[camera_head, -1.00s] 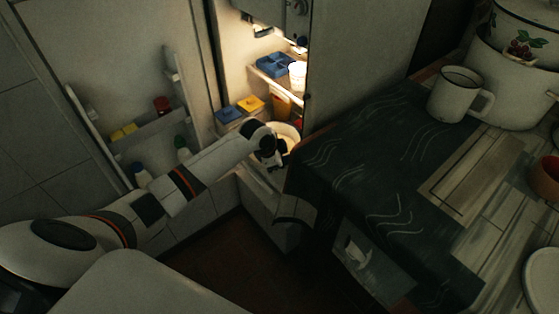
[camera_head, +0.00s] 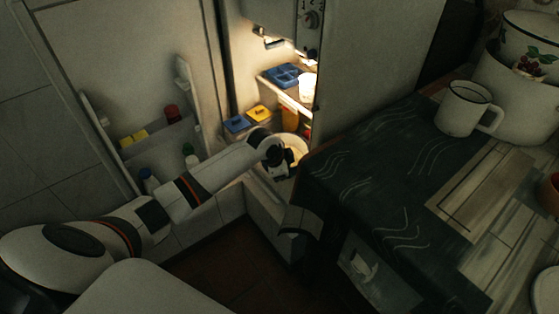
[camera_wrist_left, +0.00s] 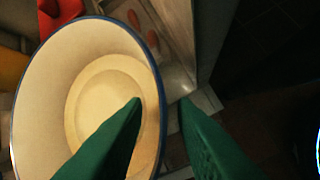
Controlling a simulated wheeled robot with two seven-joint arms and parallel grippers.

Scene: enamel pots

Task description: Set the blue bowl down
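The bowl is pale inside with a blue rim, and it fills the left half of the left wrist view (camera_wrist_left: 38,95). In the head view the bowl (camera_head: 296,144) is low in the lit open fridge, partly hidden by my left gripper (camera_head: 281,170). In the left wrist view the green fingers of my left gripper (camera_wrist_left: 161,102) straddle the bowl's right rim, one over the inside and one outside. They stand apart with visible gaps beside the wall. The bowl's underside is hidden. My right gripper is not in view.
Blue and yellow-lidded boxes (camera_head: 258,114) stand left of the bowl. A fridge shelf (camera_head: 288,92) with a blue tray is above it. The open door with bottles (camera_head: 160,138) is at left. A cloth-covered counter (camera_head: 375,165) with a white mug (camera_head: 462,110) is close at right.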

